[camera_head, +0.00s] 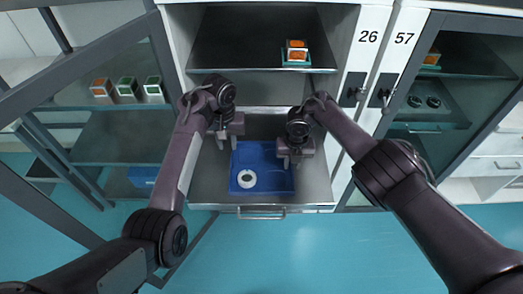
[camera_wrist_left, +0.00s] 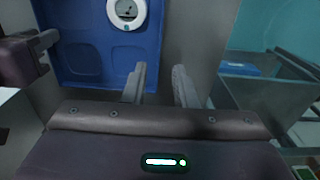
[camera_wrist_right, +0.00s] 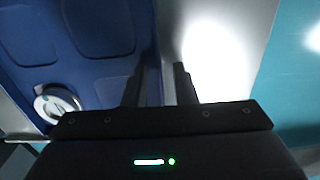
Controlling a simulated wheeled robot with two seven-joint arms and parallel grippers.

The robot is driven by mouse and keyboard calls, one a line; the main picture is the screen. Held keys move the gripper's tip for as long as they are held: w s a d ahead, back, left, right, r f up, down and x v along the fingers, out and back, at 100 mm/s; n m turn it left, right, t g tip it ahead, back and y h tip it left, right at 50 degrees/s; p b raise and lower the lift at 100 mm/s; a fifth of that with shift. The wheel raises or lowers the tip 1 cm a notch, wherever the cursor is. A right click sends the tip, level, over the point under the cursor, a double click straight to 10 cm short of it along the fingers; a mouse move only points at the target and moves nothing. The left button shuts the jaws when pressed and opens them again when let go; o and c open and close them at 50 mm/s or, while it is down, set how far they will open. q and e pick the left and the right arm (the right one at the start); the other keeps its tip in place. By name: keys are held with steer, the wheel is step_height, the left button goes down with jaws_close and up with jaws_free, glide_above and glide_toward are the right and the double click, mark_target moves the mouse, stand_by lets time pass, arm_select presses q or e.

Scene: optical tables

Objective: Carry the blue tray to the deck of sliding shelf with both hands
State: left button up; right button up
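The blue tray (camera_head: 275,181) lies over the pulled-out grey deck of the sliding shelf (camera_head: 212,183) in the head view and appears to rest on it. A white round object (camera_head: 246,179) sits in its front left part. My left gripper (camera_head: 232,142) is at the tray's left back side, and my right gripper (camera_head: 286,163) is at its right side. In the left wrist view the fingers (camera_wrist_left: 160,72) are apart, with the tray edge (camera_wrist_left: 152,45) appearing between them. In the right wrist view the fingers (camera_wrist_right: 160,80) are also apart beside the tray edge (camera_wrist_right: 145,40).
An upper shelf (camera_head: 245,50) holds an orange-and-white box (camera_head: 296,53). A glass door (camera_head: 120,130) stands open on the left, and a closed glass cabinet (camera_head: 450,95) is on the right. The deck's front handle (camera_head: 262,212) faces the clear teal floor (camera_head: 300,255).

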steer(key=shift+r, duration=0.5)
arm_select(q)
steer(key=shift+r, duration=0.7)
arm_select(e)
step_height(320, 180, up, 6)
steer(key=shift+r, duration=0.25)
